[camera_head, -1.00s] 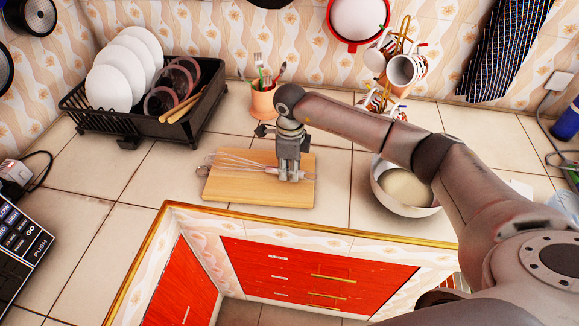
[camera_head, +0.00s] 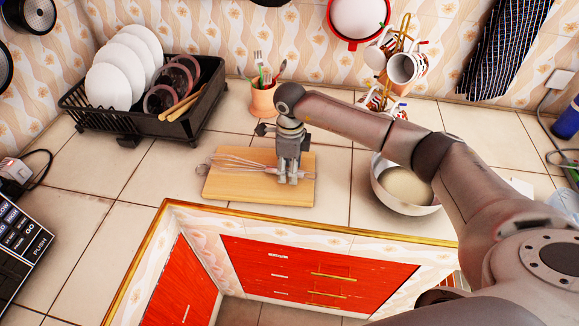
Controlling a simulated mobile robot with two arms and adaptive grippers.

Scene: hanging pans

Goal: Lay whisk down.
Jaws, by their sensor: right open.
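A wire whisk (camera_head: 240,164) lies across a wooden cutting board (camera_head: 245,192) on the tiled counter. I cannot tell whether the fingers touch the whisk or the board. My left gripper is out of view.
A utensil cup (camera_head: 263,101) stands behind the board. A black dish rack (camera_head: 185,131) with plates is at the back left. A mug tree (camera_head: 403,45) stands at the back. The counter left of the board is clear.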

